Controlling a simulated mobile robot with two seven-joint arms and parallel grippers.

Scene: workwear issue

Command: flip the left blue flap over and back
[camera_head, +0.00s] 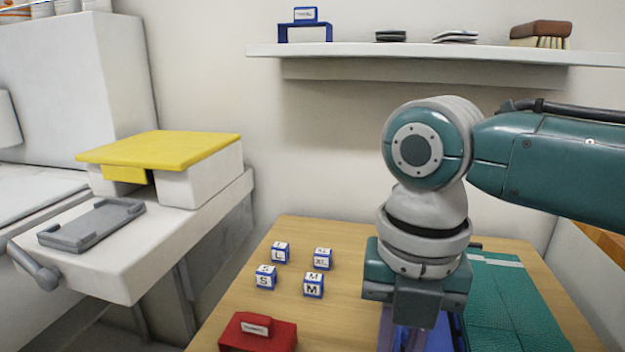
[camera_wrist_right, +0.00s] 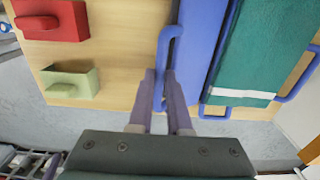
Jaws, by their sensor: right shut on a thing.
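The left blue flap (camera_wrist_right: 198,45) shows in the right wrist view as a long blue panel with a rounded blue bar (camera_wrist_right: 164,48) along its left side. In the head view only a piece of the flap (camera_head: 442,335) shows below my right gripper, at the bottom edge. My right gripper (camera_wrist_right: 161,75) is shut on the blue flap, its fingertips at the bar's near end. In the head view my right wrist hides the contact. A teal panel (camera_wrist_right: 262,50) with a white stripe lies to the right, with blue edging beside it. My left gripper is not in view.
On the wooden table (camera_head: 345,244) stand several white-blue letter cubes (camera_head: 313,285). A yellow-topped white unit (camera_head: 160,147) stands left. A shelf (camera_head: 430,54) spans the back wall.

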